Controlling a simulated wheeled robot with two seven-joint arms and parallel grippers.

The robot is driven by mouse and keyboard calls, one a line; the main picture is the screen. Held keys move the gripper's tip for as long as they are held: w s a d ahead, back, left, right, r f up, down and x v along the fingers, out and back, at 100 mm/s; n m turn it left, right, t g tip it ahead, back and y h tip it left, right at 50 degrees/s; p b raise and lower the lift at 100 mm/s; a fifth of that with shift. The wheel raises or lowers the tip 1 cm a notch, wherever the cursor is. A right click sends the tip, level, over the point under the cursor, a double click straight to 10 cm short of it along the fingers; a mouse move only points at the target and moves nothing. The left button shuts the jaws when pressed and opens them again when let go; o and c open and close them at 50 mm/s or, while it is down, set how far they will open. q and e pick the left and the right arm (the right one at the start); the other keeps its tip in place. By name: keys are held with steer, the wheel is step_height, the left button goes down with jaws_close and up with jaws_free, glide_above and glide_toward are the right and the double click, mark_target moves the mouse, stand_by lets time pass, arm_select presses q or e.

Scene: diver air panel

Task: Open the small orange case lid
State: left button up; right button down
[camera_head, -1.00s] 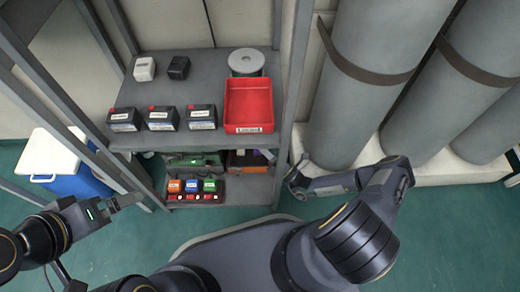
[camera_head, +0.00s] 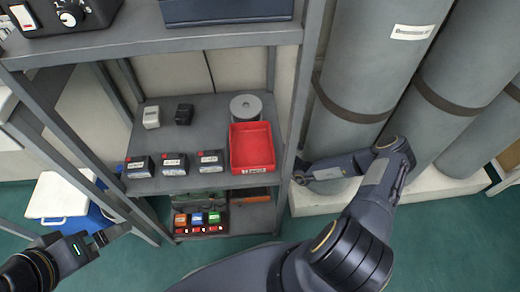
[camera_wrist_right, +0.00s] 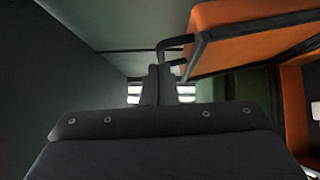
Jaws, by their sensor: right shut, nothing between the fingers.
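The small orange case (camera_head: 250,193) sits on the lower shelf, below the red tray, and only part of it shows in the head view. In the right wrist view, a tilted orange panel with a dark rim (camera_wrist_right: 250,35) and a dark handle-like bracket hangs at upper right. It looks like the case lid, but how far open it is I cannot tell. My right gripper (camera_wrist_right: 160,85) is shut and empty, close beside the bracket; contact is unclear. The head view hides it behind the shelf post. My left gripper (camera_head: 112,234) is away at lower left, its opening unclear.
The shelf post (camera_head: 292,120) stands between my right arm and the case. A red tray (camera_head: 251,147) and several dark boxes sit on the shelf above. A green case (camera_head: 195,201) and small coloured boxes are to the left. Large grey cylinders (camera_head: 370,80) stand at right.

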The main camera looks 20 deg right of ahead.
steer(key=shift+w+d+r, duration=0.15)
steer(key=shift+w+r, duration=0.05)
steer(key=shift+w, duration=0.4)
stand_by(0.3)
